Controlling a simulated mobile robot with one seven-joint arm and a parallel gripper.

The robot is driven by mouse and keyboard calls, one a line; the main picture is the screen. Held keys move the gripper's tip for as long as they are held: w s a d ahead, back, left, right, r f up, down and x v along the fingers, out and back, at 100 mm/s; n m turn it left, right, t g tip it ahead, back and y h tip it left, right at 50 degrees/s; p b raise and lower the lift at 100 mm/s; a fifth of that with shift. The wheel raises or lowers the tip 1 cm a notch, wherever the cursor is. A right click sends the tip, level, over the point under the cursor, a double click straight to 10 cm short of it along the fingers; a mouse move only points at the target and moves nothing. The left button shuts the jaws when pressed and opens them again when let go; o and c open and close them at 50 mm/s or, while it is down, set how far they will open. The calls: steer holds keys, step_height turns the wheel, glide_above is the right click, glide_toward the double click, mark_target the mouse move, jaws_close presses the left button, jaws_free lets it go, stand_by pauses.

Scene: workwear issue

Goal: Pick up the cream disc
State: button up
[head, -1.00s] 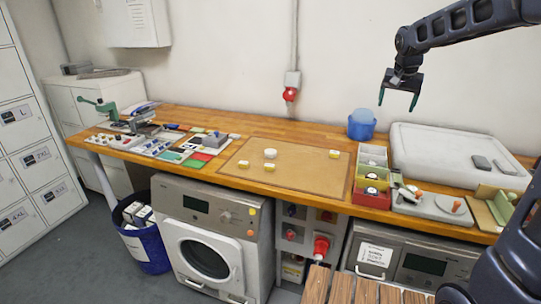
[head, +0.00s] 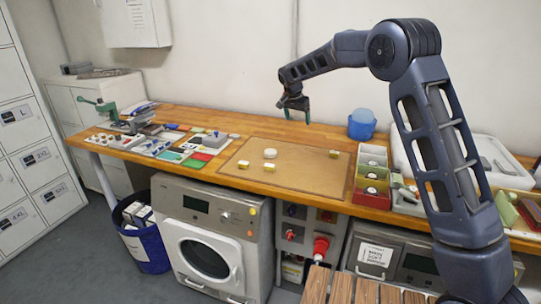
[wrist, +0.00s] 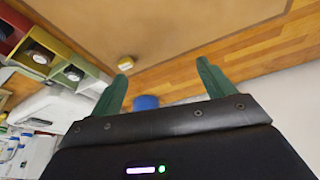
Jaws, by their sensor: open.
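The cream disc (head: 270,153) lies flat on the brown mat (head: 300,178) near its back, left of centre. In the wrist view the green fingers (wrist: 160,92) are spread apart. One yellow-and-white block (wrist: 126,62) shows there; the disc does not.
A blue cup (head: 361,125) stands behind the mat at right. Compartment boxes (head: 371,177) border the mat's right side. Tools, trays and coloured cards (head: 213,139) crowd the counter at left. Most of the mat is bare.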

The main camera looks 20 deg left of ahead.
glide_toward(270, 151)
steer(key=s+r, duration=0.1)
steer(key=r, duration=0.1)
steer(key=shift+t, duration=0.3)
steer(key=x, duration=1.1)
steer(key=shift+s+f, duration=0.2)
steer(key=shift+s, duration=0.05)
steer(key=c, duration=1.1)
